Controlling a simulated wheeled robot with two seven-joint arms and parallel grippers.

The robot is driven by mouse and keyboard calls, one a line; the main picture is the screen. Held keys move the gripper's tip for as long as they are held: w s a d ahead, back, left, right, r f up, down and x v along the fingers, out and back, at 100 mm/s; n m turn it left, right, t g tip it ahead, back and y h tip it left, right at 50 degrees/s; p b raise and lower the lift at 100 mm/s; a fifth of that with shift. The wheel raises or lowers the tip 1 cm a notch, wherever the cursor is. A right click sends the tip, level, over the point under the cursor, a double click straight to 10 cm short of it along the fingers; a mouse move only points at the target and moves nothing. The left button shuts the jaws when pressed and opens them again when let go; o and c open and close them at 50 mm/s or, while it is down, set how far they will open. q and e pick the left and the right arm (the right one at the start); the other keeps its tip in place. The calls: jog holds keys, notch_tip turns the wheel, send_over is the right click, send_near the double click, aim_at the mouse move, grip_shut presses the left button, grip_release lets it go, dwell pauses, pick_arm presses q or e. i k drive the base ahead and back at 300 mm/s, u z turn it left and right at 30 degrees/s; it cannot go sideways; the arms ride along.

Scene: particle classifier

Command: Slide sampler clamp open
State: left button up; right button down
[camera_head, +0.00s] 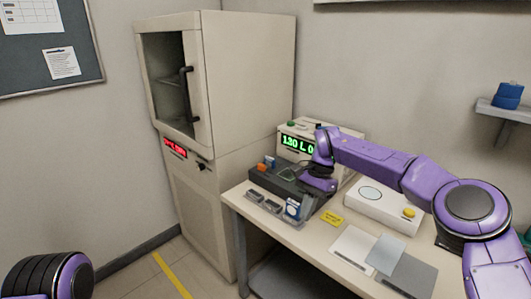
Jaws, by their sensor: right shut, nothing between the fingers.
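A low dark grey unit (268,180), which looks like the sampler, lies near the left end of the table. It has a small orange part (261,168) and a greenish clear square (287,174) on top. The clamp cannot be told apart at this size. My right gripper (316,184) is shut and empty at the right part of the dark unit, pointing down. I cannot tell whether it touches the unit. The gripper and its wrist hide part of the unit. My left gripper is out of view.
A box with a green display (296,144) stands behind the unit. Small grey holders (271,206) lie in front. A white device with a yellow button (375,206), a yellow label (332,218) and flat sheets (353,246) lie to the right. A tall cabinet (240,90) stands left.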

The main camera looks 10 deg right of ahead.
aim_at(261, 167)
jog(key=i, duration=1.65)
